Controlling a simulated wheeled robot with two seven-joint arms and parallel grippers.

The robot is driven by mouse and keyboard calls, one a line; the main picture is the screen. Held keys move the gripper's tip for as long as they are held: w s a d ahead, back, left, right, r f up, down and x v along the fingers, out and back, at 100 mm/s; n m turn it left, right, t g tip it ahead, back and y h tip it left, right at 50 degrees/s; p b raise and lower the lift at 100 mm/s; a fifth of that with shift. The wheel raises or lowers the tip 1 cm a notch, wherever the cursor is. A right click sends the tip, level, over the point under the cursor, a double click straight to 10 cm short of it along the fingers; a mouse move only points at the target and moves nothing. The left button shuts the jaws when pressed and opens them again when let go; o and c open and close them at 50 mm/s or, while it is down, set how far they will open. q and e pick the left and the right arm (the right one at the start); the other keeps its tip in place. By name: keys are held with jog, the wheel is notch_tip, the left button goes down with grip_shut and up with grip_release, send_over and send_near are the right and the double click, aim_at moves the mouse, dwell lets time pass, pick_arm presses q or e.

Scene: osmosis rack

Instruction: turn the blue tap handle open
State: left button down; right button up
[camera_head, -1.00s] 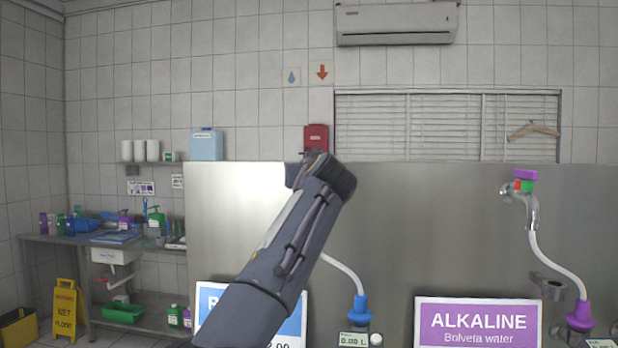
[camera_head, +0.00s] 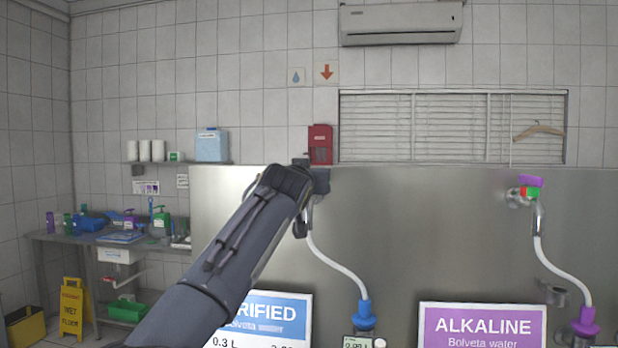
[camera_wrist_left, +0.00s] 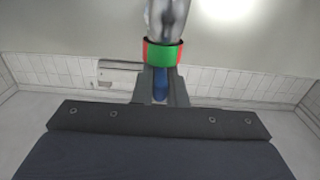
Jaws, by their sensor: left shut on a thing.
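My left gripper (camera_head: 312,178) is in front of the steel panel, at the top of the tap with the white hose. In the left wrist view its two fingers (camera_wrist_left: 161,88) are shut on the blue tap handle (camera_wrist_left: 160,84), with the blue showing between them. A green and red ring (camera_wrist_left: 163,52) and the metal tap body (camera_wrist_left: 167,18) lie just beyond the handle. In the head view my arm and gripper hide the handle and most of this tap. My right gripper is not in view.
A second tap with a purple handle (camera_head: 531,181) stands to the right, above an ALKALINE sign (camera_head: 482,326). A white hose (camera_head: 335,264) runs down to a blue cap (camera_head: 364,313). A red box (camera_head: 320,145) sits behind the panel's top edge (camera_head: 430,168).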

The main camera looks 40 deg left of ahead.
pick_arm(q)
jog(key=c, duration=1.5)
grip_release()
jog(key=shift+o, duration=0.2)
jog(key=shift+s+d+f+b, duration=0.15)
jog(key=shift+s+d+b, duration=0.1)
jog(key=shift+s+b, duration=0.25)
jog(key=b+v, duration=0.3)
jog(key=v, duration=0.3)
jog(key=shift+s+b, duration=0.3)
jog(key=shift+s, duration=0.05)
jog(key=shift+d, duration=0.15)
